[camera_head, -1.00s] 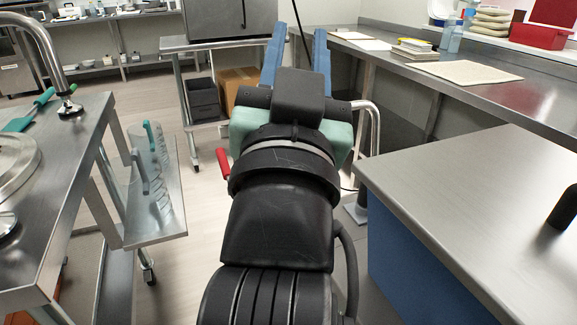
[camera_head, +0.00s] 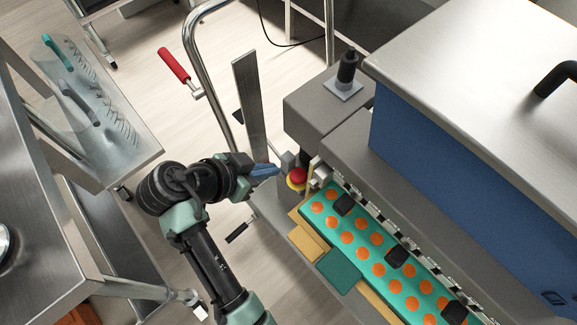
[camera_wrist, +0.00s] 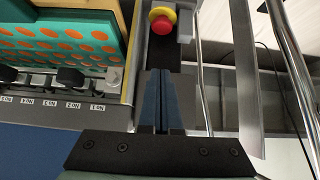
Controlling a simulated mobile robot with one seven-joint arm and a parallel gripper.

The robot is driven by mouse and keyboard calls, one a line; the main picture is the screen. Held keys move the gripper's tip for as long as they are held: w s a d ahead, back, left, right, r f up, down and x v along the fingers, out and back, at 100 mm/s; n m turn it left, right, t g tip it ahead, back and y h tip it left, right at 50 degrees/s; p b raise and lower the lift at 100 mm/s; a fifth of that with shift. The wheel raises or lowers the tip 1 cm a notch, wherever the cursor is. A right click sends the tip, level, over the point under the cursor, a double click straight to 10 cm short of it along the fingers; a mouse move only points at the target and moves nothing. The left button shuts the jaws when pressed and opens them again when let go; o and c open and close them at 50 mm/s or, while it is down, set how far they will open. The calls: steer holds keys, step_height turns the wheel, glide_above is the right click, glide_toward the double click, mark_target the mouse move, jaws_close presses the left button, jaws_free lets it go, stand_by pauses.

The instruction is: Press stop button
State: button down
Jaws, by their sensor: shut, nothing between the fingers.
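The stop button is a red mushroom cap on a yellow ring. In the head view the stop button (camera_head: 298,176) sits at the near left corner of the depositor, close to the end of the green strip with orange dots. In the wrist view the stop button (camera_wrist: 161,25) is at the top, straight ahead of the fingers. My gripper (camera_head: 277,170) has blue fingers that point right toward the button, with a small gap to it in the picture. In the wrist view my gripper (camera_wrist: 160,72) is shut and empty.
The depositor's blue body (camera_head: 420,150) stands right of the button. A metal tube frame (camera_head: 215,75) and a red-handled lever (camera_head: 174,66) stand behind my gripper. A steel cart (camera_head: 130,150) is at the left.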

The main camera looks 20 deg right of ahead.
steer(key=b, duration=0.3)
glide_above(302, 170)
steer(key=s+a, duration=0.1)
steer(key=a, duration=0.2)
steer(key=f, duration=0.6)
steer(key=shift+s+a+f, duration=0.15)
steer(key=shift+s+f, duration=0.05)
steer(key=shift+f, duration=0.2)
steer(key=f, duration=0.3)
steer(key=shift+w+d+f, duration=0.15)
steer(key=shift+d+f, duration=0.05)
steer(key=shift+d, duration=0.05)
steer(key=shift+f+b, duration=0.35)
steer(key=shift+f, duration=0.05)
